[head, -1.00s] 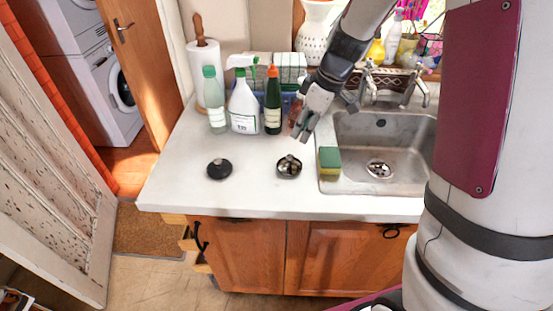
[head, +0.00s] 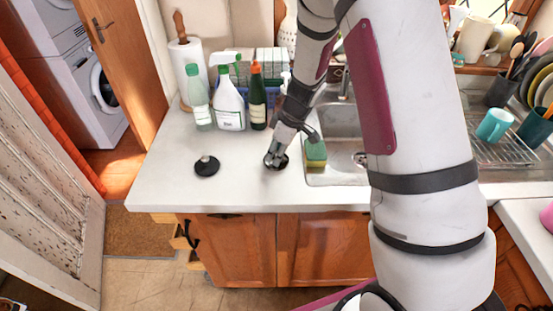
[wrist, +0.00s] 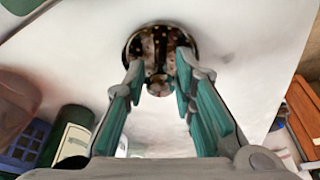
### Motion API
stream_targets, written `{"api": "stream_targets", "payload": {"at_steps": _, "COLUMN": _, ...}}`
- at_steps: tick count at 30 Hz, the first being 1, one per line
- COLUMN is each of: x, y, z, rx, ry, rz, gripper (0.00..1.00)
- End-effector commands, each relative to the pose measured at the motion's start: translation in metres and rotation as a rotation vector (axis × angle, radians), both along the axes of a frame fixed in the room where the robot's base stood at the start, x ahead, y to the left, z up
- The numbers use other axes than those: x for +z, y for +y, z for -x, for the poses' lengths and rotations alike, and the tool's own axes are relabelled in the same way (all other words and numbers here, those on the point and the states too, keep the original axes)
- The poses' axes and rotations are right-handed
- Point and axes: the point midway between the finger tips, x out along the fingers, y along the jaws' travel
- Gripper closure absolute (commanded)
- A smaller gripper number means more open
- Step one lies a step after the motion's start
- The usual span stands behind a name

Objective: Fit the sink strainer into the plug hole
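The sink strainer (head: 283,164) is a small round dark metal basket on the white worktop, left of the sink. In the wrist view the strainer (wrist: 157,45) is perforated and has a small knob in its middle. My gripper (head: 273,157) points down at the strainer and partly hides it. In the wrist view my gripper (wrist: 156,80) is open, with a fingertip on each side of the knob and gaps visible; I cannot tell whether they touch. The plug hole (head: 359,159) is in the steel sink basin, partly hidden by my arm.
A green and yellow sponge (head: 316,153) stands at the sink's left edge, between strainer and basin. A black plug (head: 207,167) lies left on the worktop (head: 165,190). Several bottles, including a white spray bottle (head: 229,108), stand behind. The front worktop is clear.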

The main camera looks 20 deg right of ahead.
Motion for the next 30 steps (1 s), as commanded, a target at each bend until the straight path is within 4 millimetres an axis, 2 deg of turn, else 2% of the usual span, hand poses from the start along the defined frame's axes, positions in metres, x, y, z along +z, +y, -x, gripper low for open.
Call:
{"api": "stream_targets", "payload": {"at_steps": 9, "x": -0.005, "y": 0.002, "z": -0.001, "rx": 0.0, "ry": -0.001, "rz": -0.001, "gripper": 0.76}}
{"api": "stream_targets", "payload": {"at_steps": 12, "x": -0.005, "y": 0.002, "z": -0.001, "rx": 0.0, "ry": 0.0, "rz": 0.0, "gripper": 0.98}}
{"api": "stream_targets", "payload": {"at_steps": 13, "x": -0.005, "y": 0.002, "z": -0.001, "rx": 0.0, "ry": 0.0, "rz": 0.0, "gripper": 1.0}}
{"api": "stream_targets", "payload": {"at_steps": 23, "x": -0.004, "y": 0.001, "z": -0.001, "rx": 0.001, "ry": -0.001, "rz": -0.001, "gripper": 1.0}}
{"api": "stream_targets", "payload": {"at_steps": 30, "x": 0.008, "y": 0.002, "z": -0.002, "rx": 0.002, "ry": -0.003, "rz": 0.0, "gripper": 1.0}}
